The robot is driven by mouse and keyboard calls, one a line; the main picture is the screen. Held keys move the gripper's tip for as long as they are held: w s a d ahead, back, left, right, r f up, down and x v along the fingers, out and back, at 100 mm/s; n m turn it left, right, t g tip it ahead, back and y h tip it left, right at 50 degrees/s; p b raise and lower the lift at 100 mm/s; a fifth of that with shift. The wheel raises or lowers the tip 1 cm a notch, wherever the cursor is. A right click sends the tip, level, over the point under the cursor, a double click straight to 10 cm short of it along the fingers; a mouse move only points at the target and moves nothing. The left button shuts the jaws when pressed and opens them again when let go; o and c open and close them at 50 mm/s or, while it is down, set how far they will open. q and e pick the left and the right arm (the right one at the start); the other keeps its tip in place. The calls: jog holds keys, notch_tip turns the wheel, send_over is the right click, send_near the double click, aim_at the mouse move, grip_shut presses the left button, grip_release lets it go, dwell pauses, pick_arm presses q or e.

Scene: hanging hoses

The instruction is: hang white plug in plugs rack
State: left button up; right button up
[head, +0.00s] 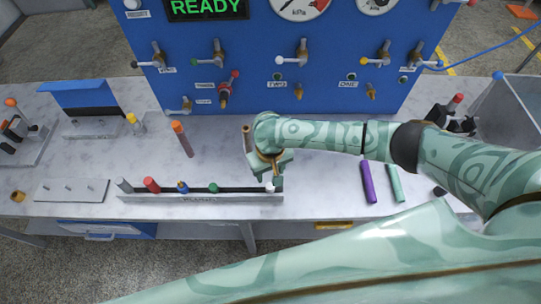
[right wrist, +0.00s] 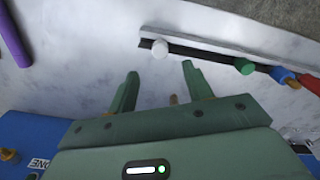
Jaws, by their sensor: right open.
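The plugs rack (head: 222,199) is a long, low pale strip with a dark slot near the front edge of the table; it also shows in the right wrist view (right wrist: 215,54). The white plug (head: 270,187) stands at the rack's right end in the head view. Its round white top (right wrist: 160,48) shows in the right wrist view, over the dark slot. My right gripper (head: 267,180) is at that end of the rack. Its two fingers (right wrist: 160,72) are open, with the white plug just beyond the tips and nothing held between them. My left gripper is not in view.
Green (head: 213,187), blue (head: 182,187), red (head: 151,185) and grey plugs stand along the rack. A purple tube (head: 368,182) and a mint tube (head: 395,183) lie to the right. A blue valve panel (head: 270,60) stands behind. An orange-topped tube (head: 183,140) is behind the rack.

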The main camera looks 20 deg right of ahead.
notch_tip(320, 180, up, 6)
jog(key=p, duration=0.1)
jog(key=shift+r, duration=0.15)
jog(key=shift+s, duration=0.1)
dwell(0.4)
